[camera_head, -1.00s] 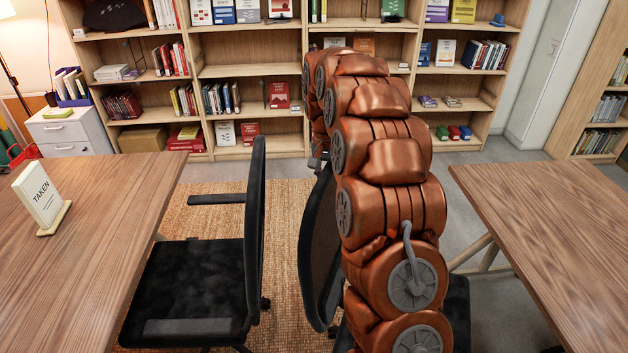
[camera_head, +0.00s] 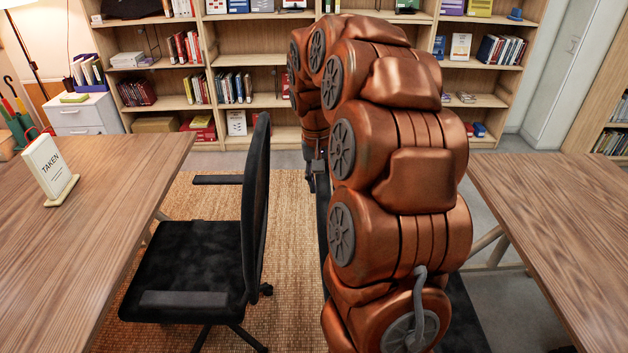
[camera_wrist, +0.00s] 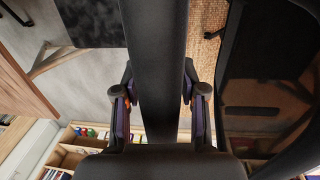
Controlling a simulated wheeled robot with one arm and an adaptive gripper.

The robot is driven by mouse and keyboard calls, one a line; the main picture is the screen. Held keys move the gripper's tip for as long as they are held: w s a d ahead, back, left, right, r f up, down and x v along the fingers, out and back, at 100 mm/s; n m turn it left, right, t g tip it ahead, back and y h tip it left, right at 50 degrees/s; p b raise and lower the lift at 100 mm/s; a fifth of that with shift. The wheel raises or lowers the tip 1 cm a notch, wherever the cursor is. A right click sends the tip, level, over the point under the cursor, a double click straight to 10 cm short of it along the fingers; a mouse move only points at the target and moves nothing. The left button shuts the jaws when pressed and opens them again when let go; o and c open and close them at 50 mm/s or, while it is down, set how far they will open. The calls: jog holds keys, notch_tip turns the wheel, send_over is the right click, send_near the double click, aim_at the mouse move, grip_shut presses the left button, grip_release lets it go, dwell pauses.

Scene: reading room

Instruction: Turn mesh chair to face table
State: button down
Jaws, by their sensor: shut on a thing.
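The mesh chair behind my arm is mostly hidden in the head view; a dark strip of its backrest (camera_head: 322,205) and a dark part of its seat (camera_head: 465,325) show on either side of my arm. My gripper (camera_head: 316,165) is at the top of that backrest. In the wrist view my gripper (camera_wrist: 160,105) has its fingers on both sides of the backrest (camera_wrist: 153,60), shut on it. The seat (camera_wrist: 90,22) lies on the side of the right table (camera_head: 560,215). A second black chair (camera_head: 190,265) stands at the left table (camera_head: 110,230).
The second chair's backrest (camera_head: 256,210) stands close to the held one, with a narrow strip of woven rug (camera_head: 290,260) between. A bookshelf (camera_head: 270,130) spans the back. A "TAKEN" sign (camera_head: 47,170) stands on the left table.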

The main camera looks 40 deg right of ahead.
jog(key=shift+s, duration=0.15)
jog(key=c, duration=0.6)
grip_release()
jog(key=shift+c, duration=0.2)
jog(key=shift+a+r, duration=0.1)
jog(key=shift+r, duration=0.05)
jog(key=r, duration=0.7)
jog(key=a+r, duration=0.1)
jog(key=r, duration=0.3)
jog(key=shift+w+r, duration=0.35)
jog(key=shift+w, duration=0.05)
